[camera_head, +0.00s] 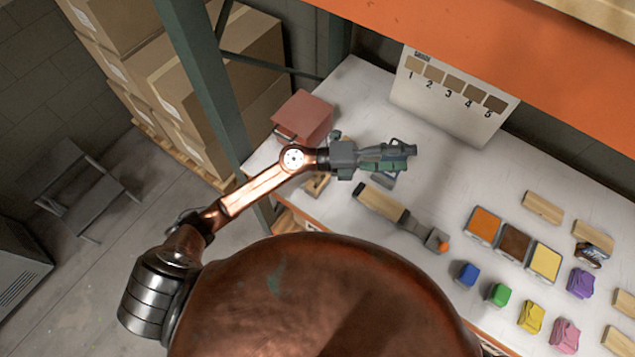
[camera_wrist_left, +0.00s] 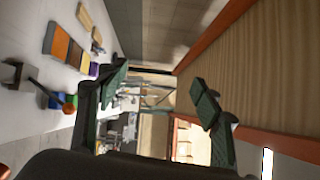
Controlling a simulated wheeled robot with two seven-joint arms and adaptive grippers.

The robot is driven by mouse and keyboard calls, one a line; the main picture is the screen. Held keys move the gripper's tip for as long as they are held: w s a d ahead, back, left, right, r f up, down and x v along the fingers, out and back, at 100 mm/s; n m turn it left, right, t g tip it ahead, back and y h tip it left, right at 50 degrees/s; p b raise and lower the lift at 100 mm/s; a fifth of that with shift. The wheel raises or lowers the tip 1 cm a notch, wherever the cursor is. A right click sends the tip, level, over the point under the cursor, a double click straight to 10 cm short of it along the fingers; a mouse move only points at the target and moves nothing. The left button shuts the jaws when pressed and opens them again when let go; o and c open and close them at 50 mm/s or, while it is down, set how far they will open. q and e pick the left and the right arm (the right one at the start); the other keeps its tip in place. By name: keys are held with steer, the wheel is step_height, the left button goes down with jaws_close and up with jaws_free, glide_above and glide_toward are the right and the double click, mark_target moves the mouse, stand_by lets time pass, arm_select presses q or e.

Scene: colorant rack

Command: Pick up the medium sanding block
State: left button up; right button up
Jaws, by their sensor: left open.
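My left gripper (camera_head: 408,157) reaches in over the left part of the white worktop and points right. It is open, with nothing between its green-padded fingers; the gap also shows in the wrist view (camera_wrist_left: 162,88). A blue-grey block (camera_head: 386,181) lies just below the gripper in the head view, partly hidden by it. A small wood-and-dark block (camera_head: 316,186) sits to its left near the worktop edge. I cannot tell which of these is the medium sanding block. My right gripper is not in view.
A wooden piece (camera_head: 380,203) lies beside a grey tool with an orange tip (camera_head: 443,246). A red box (camera_head: 303,117) is behind my arm. A numbered sample board (camera_head: 455,96) stands at the back.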

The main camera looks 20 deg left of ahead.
arm_select(q)
step_height(320, 180, down, 6)
steer(key=s+d+f+m+g+y, duration=0.1)
steer(key=s+m+g+y, duration=0.1)
steer(key=m+g+y, duration=0.25)
steer(key=m+y, duration=0.1)
steer(key=y, duration=1.2)
glide_above(318, 180)
step_height(318, 180, down, 16)
steer(key=shift+r, duration=0.25)
steer(key=shift+a+f+p, duration=0.1)
steer(key=shift+f+p, duration=0.3)
steer(key=shift+f, duration=0.45)
step_height(318, 180, down, 5)
steer(key=shift+f+p, duration=0.1)
steer(key=shift+p, duration=0.85)
steer(key=shift+f, duration=0.3)
steer(key=shift+c, duration=0.3)
